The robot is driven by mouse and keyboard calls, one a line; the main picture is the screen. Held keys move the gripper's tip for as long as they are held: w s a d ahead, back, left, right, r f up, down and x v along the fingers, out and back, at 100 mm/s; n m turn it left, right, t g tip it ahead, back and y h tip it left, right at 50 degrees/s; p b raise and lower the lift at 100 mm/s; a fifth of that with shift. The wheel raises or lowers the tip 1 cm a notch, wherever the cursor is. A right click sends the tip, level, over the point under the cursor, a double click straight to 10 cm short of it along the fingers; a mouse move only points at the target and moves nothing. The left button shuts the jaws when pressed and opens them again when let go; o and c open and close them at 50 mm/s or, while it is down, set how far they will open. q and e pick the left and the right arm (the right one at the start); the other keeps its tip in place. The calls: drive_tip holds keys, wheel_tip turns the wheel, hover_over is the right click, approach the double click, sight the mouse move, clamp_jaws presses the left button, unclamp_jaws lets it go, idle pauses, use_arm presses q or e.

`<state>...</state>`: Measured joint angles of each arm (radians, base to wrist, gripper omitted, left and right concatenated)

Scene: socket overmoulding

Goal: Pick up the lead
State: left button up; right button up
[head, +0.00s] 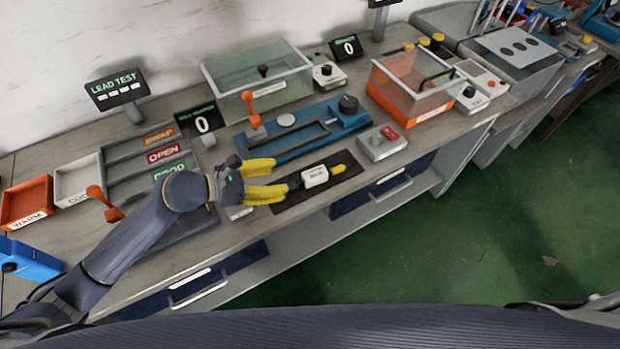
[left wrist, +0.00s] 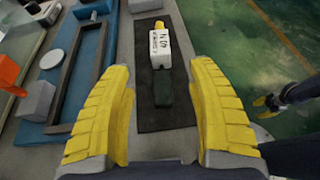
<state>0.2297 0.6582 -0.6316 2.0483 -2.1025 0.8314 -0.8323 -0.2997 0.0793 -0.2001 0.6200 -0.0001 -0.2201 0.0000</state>
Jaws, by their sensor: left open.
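The lead (head: 315,176) has a white labelled block, a yellow tip and a dark part. It lies on a black mat (head: 347,177) near the bench's front edge. My left gripper (head: 278,176) is open, its yellow fingers pointing at the lead from the left. In the left wrist view the lead (left wrist: 160,48) lies ahead, between the lines of the open fingers (left wrist: 163,78), its dark end nearest me. No finger visibly touches it. What seems to be my right gripper (left wrist: 263,101) shows small at the right edge of that view; its jaw state is unclear.
A blue fixture (head: 290,143) with an orange lever stands behind the mat. A grey box with a red button (head: 381,143) is to its right. A clear tank (head: 259,80) and an orange-based tank (head: 410,85) stand farther back. Labelled trays (head: 76,181) are at left.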

sight(307, 176)
use_arm(q)
drive_tip(key=shift+x, duration=5.3)
drive_tip(key=shift+c, duration=0.5)
clamp_jaws()
